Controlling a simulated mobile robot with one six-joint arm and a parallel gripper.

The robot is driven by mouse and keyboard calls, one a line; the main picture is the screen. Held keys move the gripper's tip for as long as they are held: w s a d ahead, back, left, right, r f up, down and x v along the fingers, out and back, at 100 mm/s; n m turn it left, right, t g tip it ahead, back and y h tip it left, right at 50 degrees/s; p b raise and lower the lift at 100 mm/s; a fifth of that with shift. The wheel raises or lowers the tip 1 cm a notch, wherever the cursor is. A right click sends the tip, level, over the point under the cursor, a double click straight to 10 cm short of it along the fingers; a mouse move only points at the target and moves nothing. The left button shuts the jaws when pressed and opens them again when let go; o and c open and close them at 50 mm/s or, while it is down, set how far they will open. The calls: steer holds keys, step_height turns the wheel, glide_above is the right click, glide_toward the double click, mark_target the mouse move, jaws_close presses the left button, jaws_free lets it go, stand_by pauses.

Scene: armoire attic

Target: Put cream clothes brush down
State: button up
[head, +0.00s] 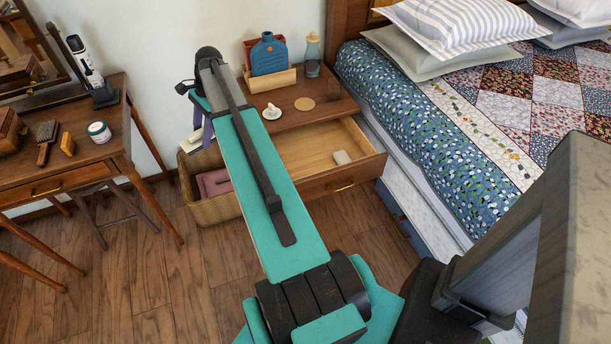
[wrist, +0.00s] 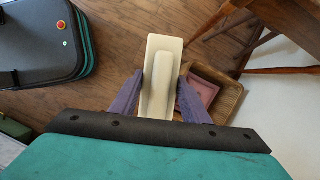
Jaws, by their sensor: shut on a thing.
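The cream clothes brush (wrist: 160,72) is between the two purple fingers of my gripper (wrist: 160,82), which are shut on it. In the wrist view its long flat body shows with a raised, narrower part along it. In the head view my gripper (head: 203,130) is partly hidden by my arm, and only a pale sliver of the brush (head: 194,138) shows. The brush is held in the air, left of the nightstand (head: 340,108) and over or near the left part of a woven basket (head: 222,208).
A pinkish item (head: 213,182) lies in the basket. The nightstand drawer (head: 325,182) is open, with a small pale block (head: 341,157) inside. A cup (head: 272,112), coaster (head: 304,104) and blue bottle (head: 268,55) stand on top. A dressing table (head: 75,170) is left, a bed (head: 470,120) right.

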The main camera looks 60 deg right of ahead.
steer(key=s+d+f+m+t+h+b, duration=0.1)
steer(key=s+d+f+m+b, duration=0.2)
steer(key=s+d+f, duration=0.4)
steer(key=s+d+f+m+t+b, duration=0.1)
steer(key=s+d+f+m+b, duration=0.2)
steer(key=d, duration=0.6)
steer(key=m+t+h+b, duration=0.1)
steer(key=m+h+b, duration=0.1)
steer(key=m+b, duration=0.35)
glide_above(304, 168)
steer(key=s+p, duration=0.1)
steer(key=p, duration=0.1)
step_height(304, 168, down, 10)
steer(key=m, duration=0.1)
steer(key=shift+s+r, duration=0.15)
steer(key=shift+r, duration=0.05)
steer(key=shift+f+b, duration=0.45)
steer(key=shift+f, duration=2.7)
steer(key=shift+f, duration=0.15)
steer(key=shift+f, duration=1.75)
steer(key=shift+f, duration=0.15)
steer(key=o, duration=1.1)
